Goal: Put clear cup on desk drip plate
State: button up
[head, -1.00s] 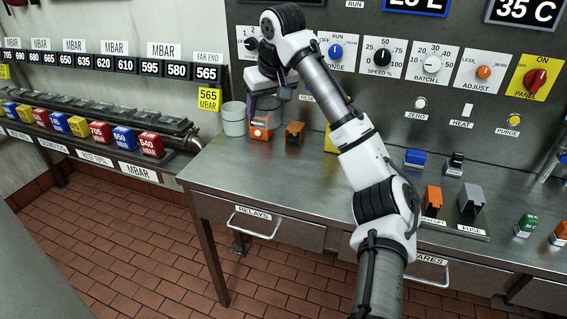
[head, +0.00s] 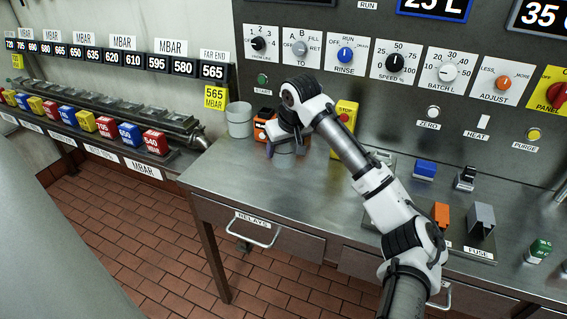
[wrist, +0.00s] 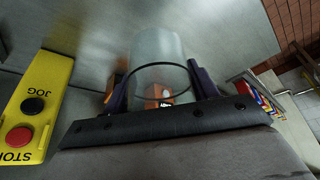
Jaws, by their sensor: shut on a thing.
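My gripper (head: 284,150) is shut on the clear cup (wrist: 158,50), which sits between the two dark fingers in the wrist view. In the head view the cup (head: 284,160) shows as a greyish shape below my gripper, over the back left of the desk (head: 270,188). I cannot tell whether the cup touches the desk. An orange block shows through the cup's clear wall in the wrist view. I cannot make out the drip plate for certain in either view.
A grey bucket (head: 239,120) stands at the desk's back left corner, left of an orange block (head: 262,130). A yellow stop box (head: 345,117) stands right of my gripper, also close in the wrist view (wrist: 36,105). The front left desk is clear.

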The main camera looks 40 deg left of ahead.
jog(key=shift+f+p, duration=0.65)
jog(key=shift+f, duration=2.75)
jog(key=shift+f, duration=0.15)
jog(key=o, duration=0.9)
jog(key=shift+o, duration=0.2)
